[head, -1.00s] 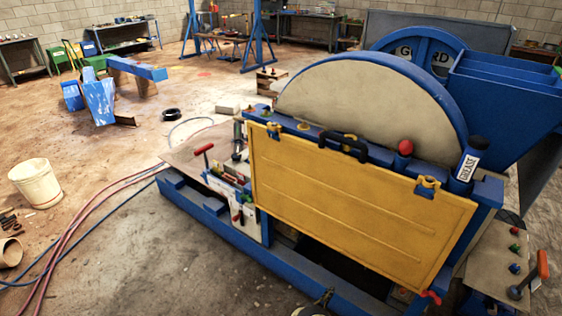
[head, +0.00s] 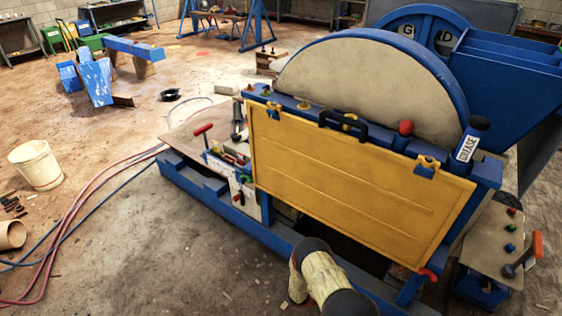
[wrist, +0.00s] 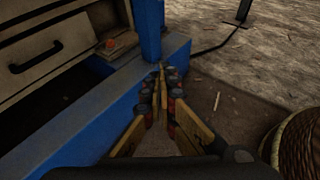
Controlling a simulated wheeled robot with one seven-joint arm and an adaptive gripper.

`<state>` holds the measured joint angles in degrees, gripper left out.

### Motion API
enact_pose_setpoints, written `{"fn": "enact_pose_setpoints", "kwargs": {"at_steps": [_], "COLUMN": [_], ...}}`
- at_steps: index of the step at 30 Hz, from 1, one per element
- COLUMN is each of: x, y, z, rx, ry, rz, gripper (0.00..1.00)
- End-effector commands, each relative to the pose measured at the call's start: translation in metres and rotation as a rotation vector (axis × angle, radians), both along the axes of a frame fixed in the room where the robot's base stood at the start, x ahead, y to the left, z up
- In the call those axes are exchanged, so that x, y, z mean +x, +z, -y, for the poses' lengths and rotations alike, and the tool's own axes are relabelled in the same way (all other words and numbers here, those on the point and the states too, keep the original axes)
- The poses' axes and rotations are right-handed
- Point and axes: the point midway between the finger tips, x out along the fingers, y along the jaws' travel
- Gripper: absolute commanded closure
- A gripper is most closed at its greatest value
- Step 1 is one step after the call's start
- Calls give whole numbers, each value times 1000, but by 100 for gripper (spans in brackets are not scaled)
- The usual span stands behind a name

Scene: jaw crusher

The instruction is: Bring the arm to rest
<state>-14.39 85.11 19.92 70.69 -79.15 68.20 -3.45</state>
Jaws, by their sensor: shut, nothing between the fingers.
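My gripper (wrist: 161,75) shows in the wrist view. Its two yellow-and-dark fingers meet at the tips, shut with nothing between them. It is over the grey floor beside a blue frame beam (wrist: 115,110); whether it touches the beam I cannot tell. In the head view a cream and black part of my arm (head: 325,280) shows at the bottom, in front of the crusher's blue base. The fingers cannot be made out there.
The crusher's yellow guard panel (head: 350,180) stands behind my arm. A small control stand (head: 495,245) is at the right. Hoses (head: 75,215) and a white bucket (head: 36,164) are at the left. In the wrist view a brown coiled thing (wrist: 298,140) lies at the right.

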Motion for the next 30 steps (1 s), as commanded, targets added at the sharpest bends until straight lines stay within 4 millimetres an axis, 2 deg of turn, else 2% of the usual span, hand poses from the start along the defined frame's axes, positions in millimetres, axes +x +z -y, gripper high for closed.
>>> {"fn": "enact_pose_setpoints", "kwargs": {"at_steps": [1, 15, 30], "x": [1, -34, -87], "y": [24, 207, 385], "z": [-2, -40, -89], "rx": [24, 253, 530], "ry": [-59, -558, -959], "rz": [21, 222, 476], "gripper": [100, 100, 100]}}
